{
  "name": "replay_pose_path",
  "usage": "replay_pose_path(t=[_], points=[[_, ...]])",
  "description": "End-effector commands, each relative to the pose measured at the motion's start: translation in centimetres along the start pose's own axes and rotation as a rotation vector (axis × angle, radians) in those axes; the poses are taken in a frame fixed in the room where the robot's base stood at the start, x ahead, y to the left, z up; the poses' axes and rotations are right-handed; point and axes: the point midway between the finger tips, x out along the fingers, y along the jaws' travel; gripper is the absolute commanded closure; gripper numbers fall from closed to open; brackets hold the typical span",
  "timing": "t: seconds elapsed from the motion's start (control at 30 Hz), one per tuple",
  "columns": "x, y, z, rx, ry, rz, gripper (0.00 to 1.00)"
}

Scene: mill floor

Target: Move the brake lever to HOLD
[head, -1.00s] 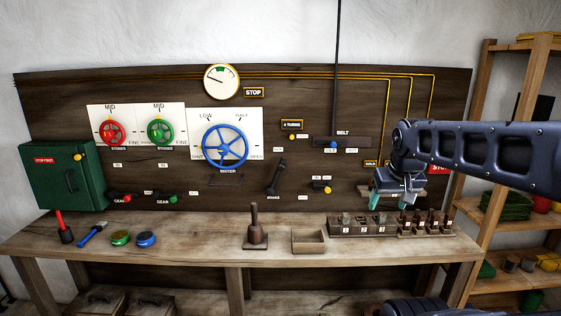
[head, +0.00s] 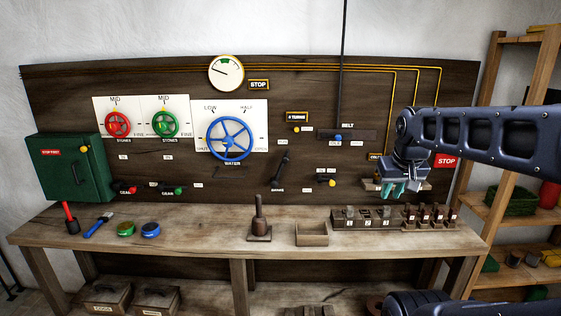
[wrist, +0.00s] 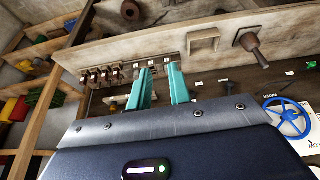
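The brake lever (head: 280,170) is a dark handle on the wooden panel. It slants, its upper end leaning right, above a small label reading BRAKE. I cannot read a HOLD mark beside it. My gripper (head: 393,189) is well to the right of the lever, in front of the panel's right part and above the bench, and touches nothing that I can see. In the wrist view the two teal fingers of my gripper (wrist: 161,70) stand apart with nothing between them.
A blue water wheel (head: 229,139) is left of the lever, and a yellow-knobbed lever (head: 327,181) is just to its right. On the bench (head: 200,230) below stand a wooden-handled tool (head: 258,225), an open box (head: 312,234) and a row of small blocks (head: 362,222).

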Motion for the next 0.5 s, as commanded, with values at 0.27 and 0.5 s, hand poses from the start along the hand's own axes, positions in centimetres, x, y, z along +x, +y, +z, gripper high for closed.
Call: replay_pose_path(t=[0.27,0.5], points=[[-1.3,-1.2,-5.8,-0.188,-0.044,0.01,1.0],[-2.0,-2.9,-11.5,-0.374,-0.085,0.017,1.0]])
